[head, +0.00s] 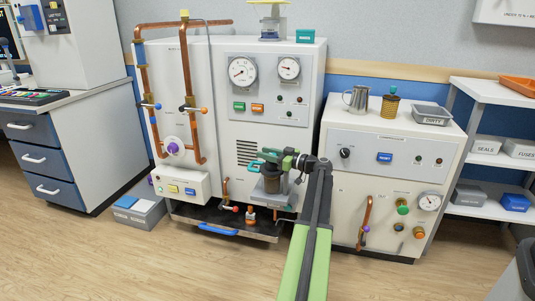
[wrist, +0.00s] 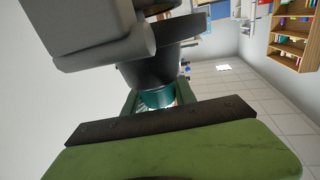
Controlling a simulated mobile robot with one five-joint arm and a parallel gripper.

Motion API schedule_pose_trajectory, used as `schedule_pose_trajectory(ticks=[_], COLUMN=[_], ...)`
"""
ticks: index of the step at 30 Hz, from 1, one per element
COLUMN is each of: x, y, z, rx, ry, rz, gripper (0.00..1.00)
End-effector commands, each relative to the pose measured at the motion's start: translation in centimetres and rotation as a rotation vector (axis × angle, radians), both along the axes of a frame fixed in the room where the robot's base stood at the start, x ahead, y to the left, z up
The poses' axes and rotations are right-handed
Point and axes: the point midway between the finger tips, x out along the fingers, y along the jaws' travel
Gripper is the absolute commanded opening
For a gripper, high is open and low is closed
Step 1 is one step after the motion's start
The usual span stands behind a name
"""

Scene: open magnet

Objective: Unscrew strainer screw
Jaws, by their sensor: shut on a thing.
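My gripper (head: 271,158) is at the front of the middle cabinet, at a dark grey, cup-shaped strainer body (head: 271,182). In the wrist view my gripper (wrist: 158,100) is shut on a teal round piece, apparently the strainer screw (wrist: 157,97). The screw sits at the narrow side of a dark grey body (wrist: 165,65). A green finger with a dark pad covers the lower part of that view. In the head view the jaws and arm hide most of the screw.
Copper pipes (head: 153,120) run up the left of the middle cabinet (head: 228,130). A black tray (head: 225,222) lies below. On the right cabinet (head: 385,150) stand a metal jug (head: 357,98), a brass basket with green knob (head: 390,104) and a grey tray (head: 431,115). Floor in front is clear.

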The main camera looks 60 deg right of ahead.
Motion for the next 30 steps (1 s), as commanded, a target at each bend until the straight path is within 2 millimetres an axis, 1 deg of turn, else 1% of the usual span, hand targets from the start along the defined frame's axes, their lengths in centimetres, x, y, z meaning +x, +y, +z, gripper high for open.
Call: schedule_pose_trajectory(ticks=[1, 9, 15, 22, 30], x=[0.1, -0.1, -0.3, -0.6, -0.7], y=[-0.4, 0.3, 0.8, 1.2, 1.5], z=[0.0, 0.0, 0.0, 0.0, 0.0], rx=[0.000, 0.000, 0.000, 0.000, 0.000], ry=[0.001, 0.001, 0.001, 0.000, 0.000], rz=[0.045, 0.286, 0.425, 0.530, 0.577], gripper=[0.00, 0.00, 0.00, 0.00, 0.00])
